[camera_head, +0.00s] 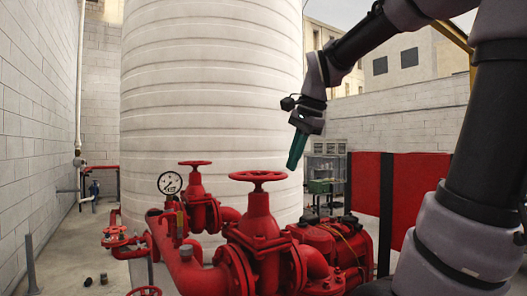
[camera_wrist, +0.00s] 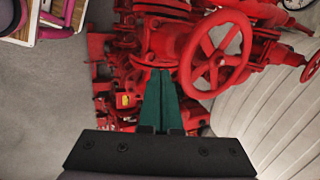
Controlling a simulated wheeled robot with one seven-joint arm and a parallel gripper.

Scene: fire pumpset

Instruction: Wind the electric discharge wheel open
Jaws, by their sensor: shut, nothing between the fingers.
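A large red spoked handwheel (camera_head: 258,176) lies level on top of a red valve body (camera_head: 259,222) in the centre of the head view. It also shows in the wrist view (camera_wrist: 216,55), right of the fingertips. A second red handwheel (camera_head: 195,163) tops a valve farther left and behind. No label shows which one is the electric discharge wheel. My gripper (camera_head: 292,166) has green fingers pointing down. It is shut and empty, just right of and above the large wheel in the head view. In the wrist view my gripper's fingertips (camera_wrist: 160,72) are together, apart from the wheel rim.
A pressure gauge (camera_head: 170,183) stands left of the valves. Red pump and motor housing (camera_head: 335,245) lies right of the large valve. A big pale ribbed tank (camera_head: 212,90) rises behind. A red and black panel (camera_head: 415,190) stands at right.

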